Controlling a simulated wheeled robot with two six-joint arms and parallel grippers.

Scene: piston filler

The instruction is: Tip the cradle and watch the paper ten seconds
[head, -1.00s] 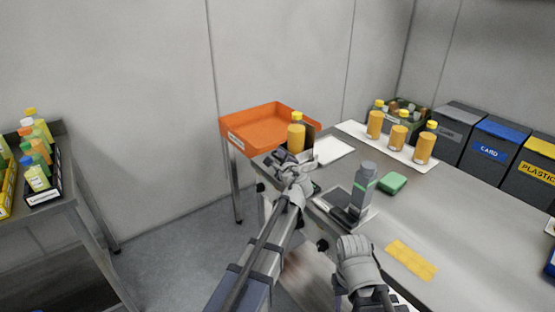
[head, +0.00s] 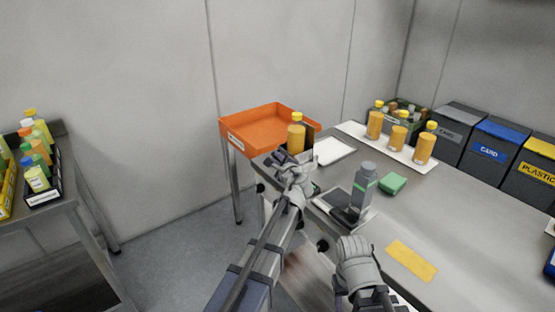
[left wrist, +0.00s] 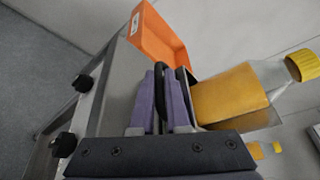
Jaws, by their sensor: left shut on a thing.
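A bottle of orange liquid with a yellow cap (head: 296,136) stands upright in the dark cradle (head: 310,137) at the table's far left corner. The bottle also shows in the left wrist view (left wrist: 235,95). A white sheet of paper (head: 334,151) lies flat just right of the cradle. My left gripper (head: 287,163) is at the cradle's near side. In the left wrist view its purple fingers (left wrist: 161,105) are shut on a dark upright handle (left wrist: 160,85) beside the bottle. The cradle's base is mostly hidden. My right gripper (head: 358,262) is low over the table's near edge; its fingertips are unclear.
An orange tray (head: 265,130) stands behind the cradle. A grey bottle-shaped device (head: 364,187) stands to the right, near a green sponge (head: 392,183) and a yellow cloth (head: 411,261). Several orange bottles stand on a white mat (head: 349,127) farther back.

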